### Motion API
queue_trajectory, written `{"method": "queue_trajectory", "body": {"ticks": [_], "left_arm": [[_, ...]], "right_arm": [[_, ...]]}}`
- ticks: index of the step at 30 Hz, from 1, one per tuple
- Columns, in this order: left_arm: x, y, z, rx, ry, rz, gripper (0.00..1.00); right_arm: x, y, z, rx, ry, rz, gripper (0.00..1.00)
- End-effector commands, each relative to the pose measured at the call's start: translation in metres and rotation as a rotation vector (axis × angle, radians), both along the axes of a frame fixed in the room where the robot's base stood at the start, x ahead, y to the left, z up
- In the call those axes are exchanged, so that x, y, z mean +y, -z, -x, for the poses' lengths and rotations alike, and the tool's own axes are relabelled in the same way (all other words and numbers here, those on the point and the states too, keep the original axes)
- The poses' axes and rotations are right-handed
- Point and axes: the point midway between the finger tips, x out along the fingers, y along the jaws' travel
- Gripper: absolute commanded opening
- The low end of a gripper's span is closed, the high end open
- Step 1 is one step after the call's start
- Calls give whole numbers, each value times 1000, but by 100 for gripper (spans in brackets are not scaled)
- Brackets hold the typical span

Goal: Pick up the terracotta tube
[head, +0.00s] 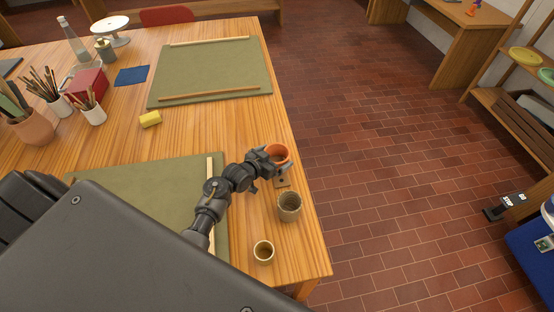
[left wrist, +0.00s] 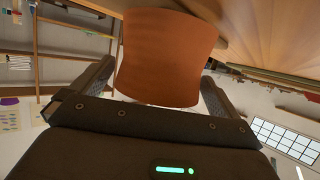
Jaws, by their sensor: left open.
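The terracotta tube (head: 278,153) stands near the right edge of the wooden table in the head view, partly hidden by my left gripper. My left gripper (head: 270,164) is at the tube. In the left wrist view the tube (left wrist: 168,58) fills the space between the two open fingers of the left gripper (left wrist: 158,90). One finger is on each side of it. I cannot tell whether either finger touches it. My right gripper is not in view.
A ribbed grey-brown cup (head: 289,207) and a smaller pale cup (head: 263,251) stand close by on the wooden table (head: 190,130). A green mat (head: 180,190) lies left of my left arm. A yellow block (head: 150,119) lies further back.

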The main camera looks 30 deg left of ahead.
Motion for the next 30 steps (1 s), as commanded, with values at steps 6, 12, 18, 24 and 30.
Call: {"method": "queue_trajectory", "body": {"ticks": [6, 12, 18, 24, 30], "left_arm": [[-3, 7, -15, 1, -1, -1, 100], [-3, 8, -15, 0, 0, -2, 100], [-3, 8, -15, 0, 0, -2, 76], [-3, 7, -16, -1, 0, -2, 57], [-3, 6, -16, -1, 0, -2, 57]], "right_arm": [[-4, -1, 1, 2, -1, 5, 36], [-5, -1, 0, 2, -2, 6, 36], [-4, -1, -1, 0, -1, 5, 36], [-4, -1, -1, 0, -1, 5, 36], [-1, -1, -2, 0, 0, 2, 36]]}}
